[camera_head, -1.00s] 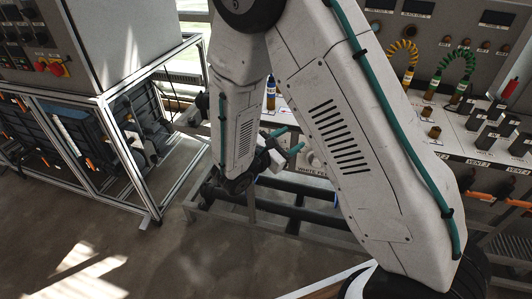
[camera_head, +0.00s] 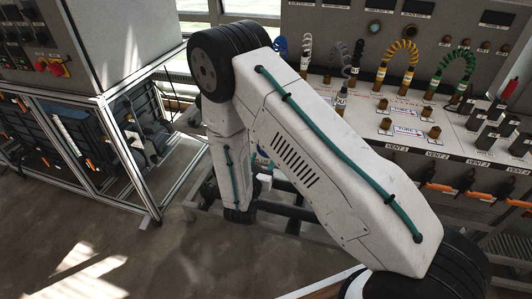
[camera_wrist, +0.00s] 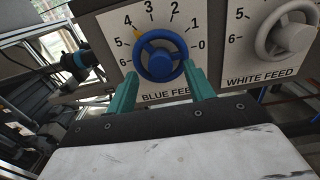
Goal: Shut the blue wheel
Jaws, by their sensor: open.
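An orange mark on the wheel's rim lies at upper left, close to the 4. My gripper (camera_wrist: 161,70) is open, its two teal fingers apart just below the wheel, one toward each side. Nothing is between them but the view of the wheel. I cannot tell whether the fingertips touch the rim. In the head view my arm hides the gripper and the wheel.
A white wheel (camera_wrist: 286,36) labelled "WHITE FEED" sits close to the right. A dark pipe fitting with a blue ring (camera_wrist: 77,62) is at left. In the head view, a framed cabinet (camera_head: 95,45) stands left and a panel with cables (camera_head: 440,30) right. Open floor lies front left.

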